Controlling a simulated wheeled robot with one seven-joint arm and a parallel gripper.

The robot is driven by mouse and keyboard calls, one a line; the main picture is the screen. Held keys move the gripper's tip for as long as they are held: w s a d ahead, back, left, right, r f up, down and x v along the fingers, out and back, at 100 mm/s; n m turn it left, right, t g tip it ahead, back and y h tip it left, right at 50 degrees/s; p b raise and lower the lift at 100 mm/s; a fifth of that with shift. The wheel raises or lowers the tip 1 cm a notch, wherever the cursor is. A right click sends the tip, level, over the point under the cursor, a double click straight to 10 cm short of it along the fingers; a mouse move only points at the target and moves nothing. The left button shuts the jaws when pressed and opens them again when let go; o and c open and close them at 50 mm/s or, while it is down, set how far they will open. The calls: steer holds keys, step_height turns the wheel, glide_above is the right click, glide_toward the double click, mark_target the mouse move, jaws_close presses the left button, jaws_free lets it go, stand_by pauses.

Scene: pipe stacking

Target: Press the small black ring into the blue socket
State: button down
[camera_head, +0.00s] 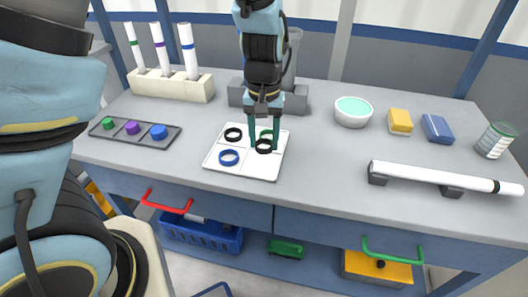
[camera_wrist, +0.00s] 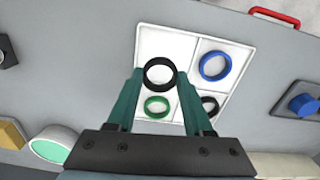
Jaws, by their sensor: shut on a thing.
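My gripper (camera_head: 263,144) is shut on a black ring (camera_head: 264,150), its teal fingers on either side of it. In the wrist view, the same ring (camera_wrist: 160,86) sits between the fingertips (camera_wrist: 160,72), over the white tray; I cannot tell whether it touches the tray. A second black ring (camera_head: 233,134) lies on the tray, and I cannot tell which black ring is smaller. The blue socket (camera_head: 158,132) appears to be the blue round piece in the dark grey tray at left; it also shows at the right of the wrist view (camera_wrist: 303,105).
The white divided tray (camera_head: 212,159) also holds a blue ring (camera_head: 228,157) and a green ring (camera_head: 266,134). Green and purple pieces share the dark tray (camera_head: 96,131). A rack (camera_head: 172,87) of striped tubes stands behind. A white pipe (camera_head: 430,176) lies at right.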

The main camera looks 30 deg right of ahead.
steer(key=w+d+r+p, duration=0.4)
steer(key=w+r, duration=0.3)
steer(key=r, duration=0.1)
steer(key=w+d+r+p, duration=0.4)
steer(key=w+d+r, duration=0.15)
steer(key=r, duration=0.25)
steer(key=w+r+p, duration=0.7)
steer(key=w+r, duration=0.5)
steer(key=w, duration=0.4)
steer(key=shift+d+f+b, duration=0.15)
steer(key=shift+f+b, duration=0.3)
steer(key=shift+f, duration=1.35)
steer(key=shift+d+f+b, duration=0.1)
steer(key=shift+f+b, duration=0.3)
steer(key=shift+f, duration=1.4)
steer(key=shift+s+f+p, duration=0.1)
steer(key=shift+f+p, duration=0.15)
steer(key=shift+p, duration=0.15)
steer(key=shift+c, duration=1.1)
jaws_free()
steer(key=shift+o, duration=0.3)
steer(key=shift+o, duration=0.8)
